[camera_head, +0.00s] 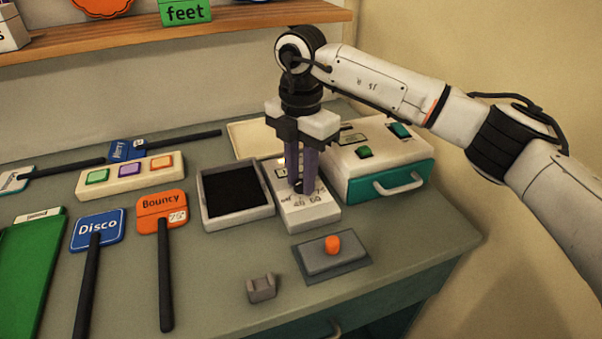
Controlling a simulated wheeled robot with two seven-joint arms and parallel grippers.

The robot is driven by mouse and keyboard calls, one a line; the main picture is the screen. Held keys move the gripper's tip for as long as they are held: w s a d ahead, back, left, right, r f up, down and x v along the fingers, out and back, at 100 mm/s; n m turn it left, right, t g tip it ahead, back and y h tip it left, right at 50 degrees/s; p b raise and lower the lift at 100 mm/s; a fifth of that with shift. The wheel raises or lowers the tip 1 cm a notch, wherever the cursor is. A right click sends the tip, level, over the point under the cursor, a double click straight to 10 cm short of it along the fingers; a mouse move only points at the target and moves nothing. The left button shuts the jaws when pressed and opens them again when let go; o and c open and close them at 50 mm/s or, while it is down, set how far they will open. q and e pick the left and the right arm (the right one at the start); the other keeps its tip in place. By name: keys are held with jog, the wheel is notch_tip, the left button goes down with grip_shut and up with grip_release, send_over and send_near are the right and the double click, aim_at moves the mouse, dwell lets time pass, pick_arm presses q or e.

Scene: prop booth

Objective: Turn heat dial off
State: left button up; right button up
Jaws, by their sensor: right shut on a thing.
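The heat dial (298,186) is a small dark knob, mostly hidden between my fingertips. It sits on a white panel (313,213) with printed numbers, between the black-lined tray and the teal-and-white box. My right gripper (299,184) points straight down from above and is shut on the dial. The dial's pointer and exact setting are hidden by the fingers. My left gripper is not in view.
A teal-and-white box (375,160) with a handle stands right of the panel, a black-lined tray (266,209) left. In front are an orange button (332,244) on a grey plate and a small grey block (261,289). Paddle signs (161,205) lie left; a shelf (130,40) hangs behind.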

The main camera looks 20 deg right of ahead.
aim_at(301, 182)
jog(key=shift+r+m, duration=0.1)
jog(key=shift+m, duration=0.5)
jog(key=o, duration=1.1)
jog(key=shift+c, duration=0.2)
notch_tip(301, 182, up, 10)
jog(key=shift+r, duration=0.15)
